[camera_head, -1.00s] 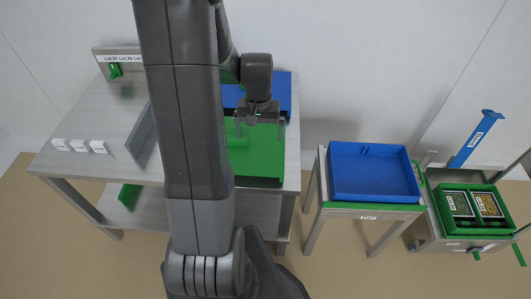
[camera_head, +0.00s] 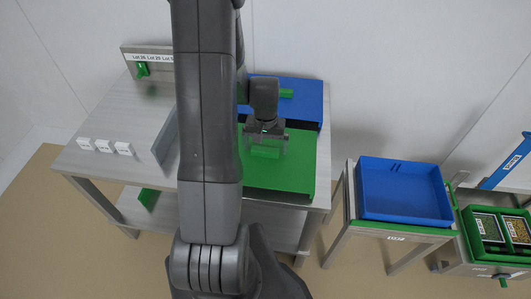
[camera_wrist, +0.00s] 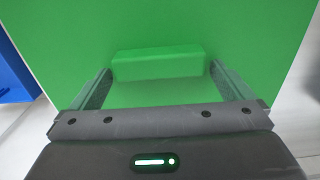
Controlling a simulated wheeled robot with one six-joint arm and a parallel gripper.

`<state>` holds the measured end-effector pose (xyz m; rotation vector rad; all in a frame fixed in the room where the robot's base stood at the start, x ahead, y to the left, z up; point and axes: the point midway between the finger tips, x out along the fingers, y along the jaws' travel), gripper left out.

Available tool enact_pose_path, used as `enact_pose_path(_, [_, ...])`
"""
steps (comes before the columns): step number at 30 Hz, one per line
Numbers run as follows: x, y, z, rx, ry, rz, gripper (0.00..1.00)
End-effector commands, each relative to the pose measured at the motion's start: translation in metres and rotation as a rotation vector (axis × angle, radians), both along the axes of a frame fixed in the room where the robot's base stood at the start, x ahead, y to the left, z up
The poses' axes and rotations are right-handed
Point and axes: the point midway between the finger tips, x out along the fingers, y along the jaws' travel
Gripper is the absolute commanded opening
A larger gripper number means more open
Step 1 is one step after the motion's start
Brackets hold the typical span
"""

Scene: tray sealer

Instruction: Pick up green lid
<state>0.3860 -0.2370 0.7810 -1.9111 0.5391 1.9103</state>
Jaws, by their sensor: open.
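The green lid (camera_head: 290,172) lies flat on the grey table, partly hidden behind my arm in the head view. It fills most of the wrist view (camera_wrist: 230,40) and has a raised green block-shaped handle (camera_wrist: 158,64). My gripper (camera_head: 266,150) is over the lid at its handle. In the wrist view the two fingers (camera_wrist: 160,85) are apart, one to each side of the handle. The handle shows between or just beyond the fingertips; I cannot tell how deep it sits between them. Nothing is clamped.
A blue lid (camera_head: 305,112) with a green handle lies behind the green one. A blue bin (camera_head: 405,220) stands on a small table to the right. The sealer (camera_head: 466,272) with green trays is at far right. A grey upright panel (camera_head: 165,138) and white blocks (camera_head: 104,146) are left.

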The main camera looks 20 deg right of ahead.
Motion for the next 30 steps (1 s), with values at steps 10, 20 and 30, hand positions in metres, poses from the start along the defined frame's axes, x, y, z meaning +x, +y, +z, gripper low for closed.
enact_pose_path(10, [0.000,0.000,0.000,0.000,0.000,0.000,0.53])
enact_pose_path(20, [0.001,-0.001,0.018,-0.002,-0.003,0.000,0.53])
enact_pose_path(30, [0.001,0.000,0.078,-0.002,-0.003,0.000,0.53])
